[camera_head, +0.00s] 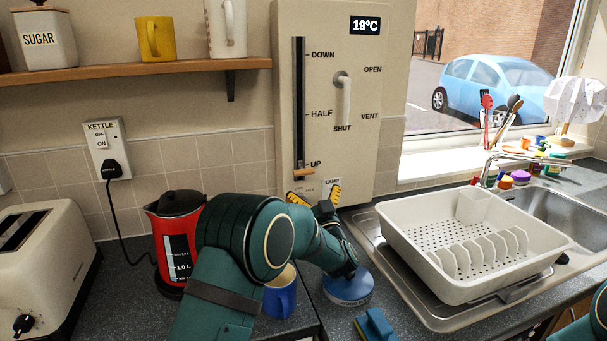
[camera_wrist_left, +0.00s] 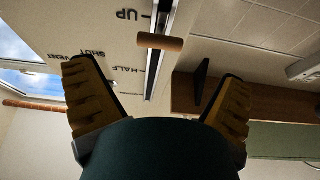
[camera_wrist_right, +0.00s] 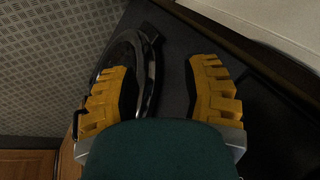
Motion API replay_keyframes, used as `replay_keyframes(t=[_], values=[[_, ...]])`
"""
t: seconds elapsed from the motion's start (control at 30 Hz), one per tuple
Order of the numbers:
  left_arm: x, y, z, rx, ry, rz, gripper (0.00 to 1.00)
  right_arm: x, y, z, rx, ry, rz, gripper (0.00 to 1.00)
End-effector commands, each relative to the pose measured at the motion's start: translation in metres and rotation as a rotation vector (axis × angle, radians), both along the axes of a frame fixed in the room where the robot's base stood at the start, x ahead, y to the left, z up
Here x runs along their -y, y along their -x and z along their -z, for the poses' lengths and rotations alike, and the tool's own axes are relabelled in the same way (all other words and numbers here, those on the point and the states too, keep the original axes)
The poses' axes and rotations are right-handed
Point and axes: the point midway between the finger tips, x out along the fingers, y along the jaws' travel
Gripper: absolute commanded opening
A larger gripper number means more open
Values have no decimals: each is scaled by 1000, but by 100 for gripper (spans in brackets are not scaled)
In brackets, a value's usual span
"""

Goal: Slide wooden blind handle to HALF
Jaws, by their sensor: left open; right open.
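The wooden blind handle (camera_head: 303,171) is a small horizontal bar at the lower end of a dark vertical slot (camera_head: 299,105) in the cream wall panel. It sits by the UP mark (camera_head: 316,164), below HALF (camera_head: 321,114) and DOWN. In the left wrist view the handle (camera_wrist_left: 160,42) shows beyond and between the spread fingertips, untouched. My left gripper (camera_head: 316,197) is open just below the handle, with its yellow fingers pointing at the panel. My right gripper (camera_wrist_right: 162,65) is open; only its wrist view shows its fingers, far from the handle.
A rotary vent lever (camera_head: 344,98) stands right of the slot. Below are a blue mug (camera_head: 280,298), a round blue-lidded item (camera_head: 348,287) and a red kettle (camera_head: 178,235). A white dish rack (camera_head: 400,235) stands on the right. A shelf (camera_head: 130,73) is upper left.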

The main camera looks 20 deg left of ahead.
Motion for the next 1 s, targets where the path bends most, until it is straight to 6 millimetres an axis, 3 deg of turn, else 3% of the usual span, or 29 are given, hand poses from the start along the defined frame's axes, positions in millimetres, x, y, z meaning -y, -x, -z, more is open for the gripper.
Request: replay_keyframes(t=[0.2,0.4,0.87,1.0], values=[[-23,-32,-15,2,0,-2,96,0,-1,3,2,0,1,46],[-35,-52,-25,1,0,-1,96,0,-1,5,3,0,1,46],[-41,-60,-30,-1,-1,1,96,0,-1,5,3,0,1,46],[-41,-60,-30,-1,-1,1,48,0,-1,5,3,0,1,46]])
